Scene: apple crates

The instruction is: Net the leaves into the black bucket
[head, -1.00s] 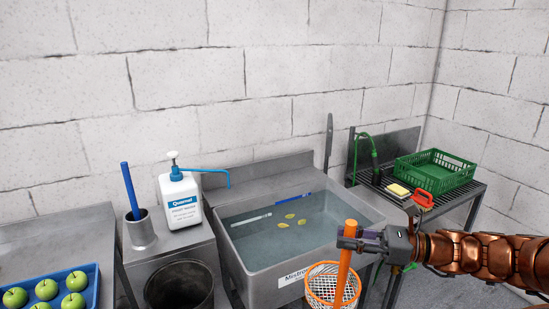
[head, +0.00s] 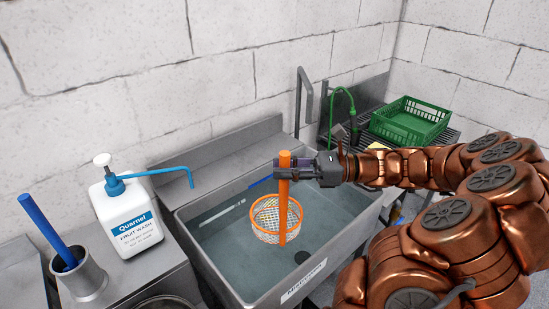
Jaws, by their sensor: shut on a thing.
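My gripper (head: 287,168) is shut on the upright orange handle of the net (head: 284,190), over the sink (head: 222,283). The net's orange-rimmed basket with white mesh hangs at the lower end of the handle, over or in the water; I cannot tell how deep it sits. Yellow leaves (head: 266,215) show within the outline of the basket; I cannot tell whether they lie in it or are seen through the mesh. Only the rim of the black bucket (head: 165,301) shows at the bottom edge, left of the sink.
A fruit-wash pump bottle (head: 128,215) stands left of the sink, its blue spout reaching toward the basin. A blue rod stands in a metal cup (head: 80,281) at far left.

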